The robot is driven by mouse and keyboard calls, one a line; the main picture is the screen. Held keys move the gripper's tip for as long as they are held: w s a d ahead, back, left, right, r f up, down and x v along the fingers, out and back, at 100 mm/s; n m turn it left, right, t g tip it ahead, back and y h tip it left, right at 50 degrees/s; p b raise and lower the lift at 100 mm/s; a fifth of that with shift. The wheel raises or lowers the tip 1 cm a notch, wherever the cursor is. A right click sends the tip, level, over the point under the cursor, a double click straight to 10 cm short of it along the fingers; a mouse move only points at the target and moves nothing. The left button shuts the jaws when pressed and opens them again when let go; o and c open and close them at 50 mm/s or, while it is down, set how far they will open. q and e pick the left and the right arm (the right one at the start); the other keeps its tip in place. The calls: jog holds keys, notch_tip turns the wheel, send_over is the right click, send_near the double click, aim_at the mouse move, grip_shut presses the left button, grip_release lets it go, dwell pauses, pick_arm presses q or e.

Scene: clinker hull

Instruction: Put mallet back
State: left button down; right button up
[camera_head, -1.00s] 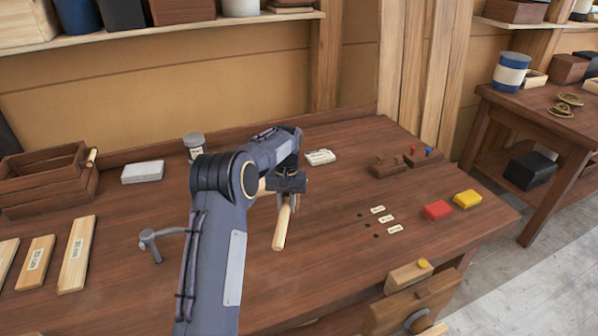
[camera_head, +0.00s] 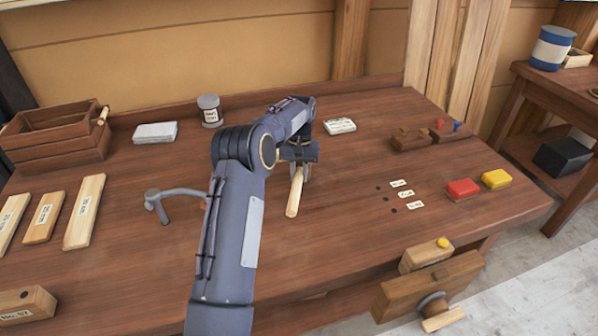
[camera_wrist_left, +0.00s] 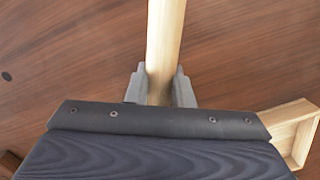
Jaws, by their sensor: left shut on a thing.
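The mallet's pale wooden handle (camera_head: 295,193) slopes down toward the front from my left gripper (camera_head: 302,170), above the bench top (camera_head: 350,225). In the left wrist view the handle (camera_wrist_left: 165,35) runs between the two grey fingers (camera_wrist_left: 158,88), which are shut on it. The mallet's head cannot be made out; the gripper and arm hide that end. I cannot tell how high the mallet is above the bench. My right gripper is not in view.
A hammer (camera_head: 160,204) lies left of my arm. A wooden tote (camera_head: 55,145), pale planks (camera_head: 84,212) and a grey tin (camera_head: 210,110) stand around. Red (camera_head: 462,190) and yellow (camera_head: 496,179) blocks lie right. The bench's middle right is mostly clear, with labelled holes.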

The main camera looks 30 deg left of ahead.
pick_arm(q)
jog(key=shift+f, duration=0.35)
jog(key=shift+f+b, duration=0.3)
jog(key=shift+f, duration=0.2)
jog(key=c, duration=1.2)
grip_release()
notch_tip(320, 180, up, 8)
jog(key=p, duration=0.6)
jog(key=shift+r+p, duration=0.1)
jog(key=shift+p, duration=0.3)
